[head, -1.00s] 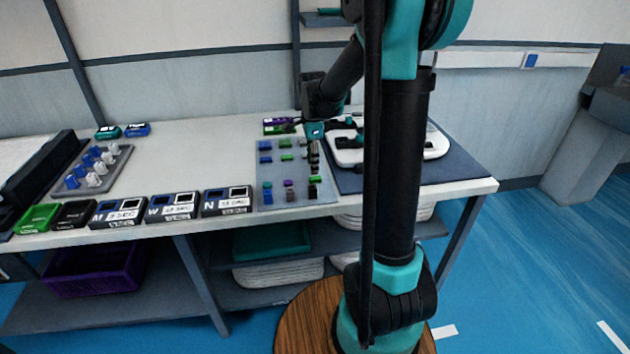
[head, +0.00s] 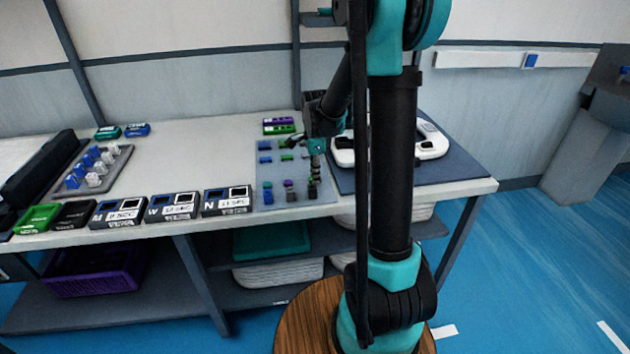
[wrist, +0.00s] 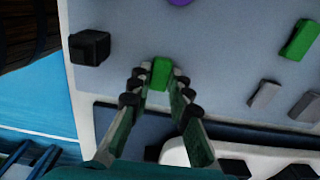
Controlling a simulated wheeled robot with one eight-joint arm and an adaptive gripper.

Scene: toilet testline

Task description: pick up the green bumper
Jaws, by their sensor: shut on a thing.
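The green bumper (wrist: 160,73) is a small green block between my fingertips in the wrist view. My gripper (wrist: 159,82) is shut on it, with one dark finger on each side. In the head view my gripper (head: 315,168) points down over the right part of the grey board (head: 272,178). There the held bumper is too small and too covered to make out clearly. I cannot tell whether the bumper still touches the board.
A black block (wrist: 90,47) stands left of the bumper in the wrist view. Another green block (wrist: 300,40) and grey pieces (wrist: 265,93) lie to the right. A white device (head: 432,142) sits right of the board. Labelled boxes (head: 172,206) line the table's front edge.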

